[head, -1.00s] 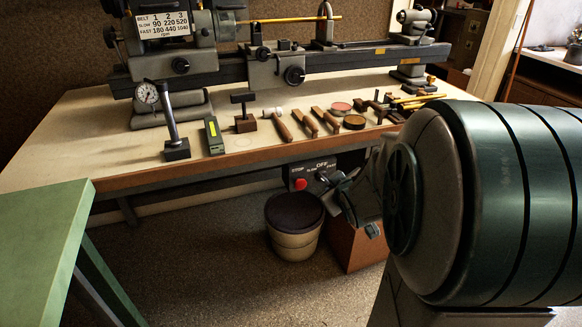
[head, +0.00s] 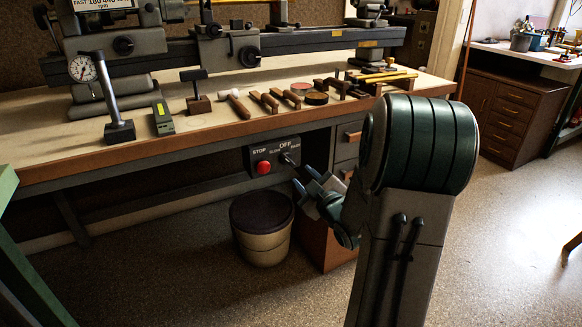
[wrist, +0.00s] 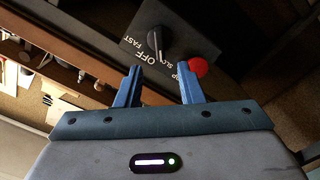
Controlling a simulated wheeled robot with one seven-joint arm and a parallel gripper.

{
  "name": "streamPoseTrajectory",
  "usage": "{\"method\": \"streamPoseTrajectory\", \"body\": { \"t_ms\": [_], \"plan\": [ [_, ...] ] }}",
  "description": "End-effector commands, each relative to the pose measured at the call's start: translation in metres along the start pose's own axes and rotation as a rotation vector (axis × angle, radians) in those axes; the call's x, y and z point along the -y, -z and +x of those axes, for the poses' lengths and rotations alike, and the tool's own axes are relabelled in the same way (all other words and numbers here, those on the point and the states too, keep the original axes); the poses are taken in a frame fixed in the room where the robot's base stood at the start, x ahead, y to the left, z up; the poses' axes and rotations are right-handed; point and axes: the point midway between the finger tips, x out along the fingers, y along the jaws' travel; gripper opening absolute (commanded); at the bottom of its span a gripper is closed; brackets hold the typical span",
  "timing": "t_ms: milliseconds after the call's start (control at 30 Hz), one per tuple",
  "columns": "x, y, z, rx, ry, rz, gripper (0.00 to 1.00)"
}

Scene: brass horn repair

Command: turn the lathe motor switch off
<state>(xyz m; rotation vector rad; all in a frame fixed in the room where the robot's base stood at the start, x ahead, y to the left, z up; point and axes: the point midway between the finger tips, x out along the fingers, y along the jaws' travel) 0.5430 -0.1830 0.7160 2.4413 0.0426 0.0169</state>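The lathe motor switch is a dark box (head: 261,155) under the bench's front edge, marked STOP, SLOW, OFF and FAST. It carries a red stop button (head: 263,167) and a black selector knob (head: 289,158). In the wrist view the knob (wrist: 156,42) and red button (wrist: 198,67) show upside down, beyond my fingertips. I cannot tell for sure which mark the knob points to. My gripper (head: 307,181) is just below and right of the box in the head view. Its blue fingers (wrist: 158,84) are apart, with nothing between them, and appear clear of the knob.
The bench (head: 210,138) overhangs the switch, with drawers (head: 347,140) at its right. Hand tools (head: 265,101) and the lathe (head: 230,50) are on top. Open floor lies at right.

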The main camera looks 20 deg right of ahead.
Motion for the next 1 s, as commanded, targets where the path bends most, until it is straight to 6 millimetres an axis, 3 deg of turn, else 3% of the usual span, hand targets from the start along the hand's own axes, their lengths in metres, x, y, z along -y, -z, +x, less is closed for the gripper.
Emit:
{"method": "streamPoseTrajectory", "body": {
  "t_ms": [200, 400, 833, 867, 967, 1000],
  "plan": [
    [0.002, -0.001, 0.048, -0.002, 0.001, 0.0, 0.35],
    [0.001, -0.001, 0.076, 0.0, 0.0, 0.0, 0.35],
    [0.0, 0.0, 0.088, 0.002, 0.0, 0.001, 0.35],
    [0.0, 0.0, 0.088, 0.002, 0.0, 0.001, 0.32],
    [0.0, 0.0, 0.088, 0.001, 0.0, 0.001, 0.04],
    [0.0, 0.0, 0.088, 0.001, 0.0, 0.001, 0.0]
  ]
}}
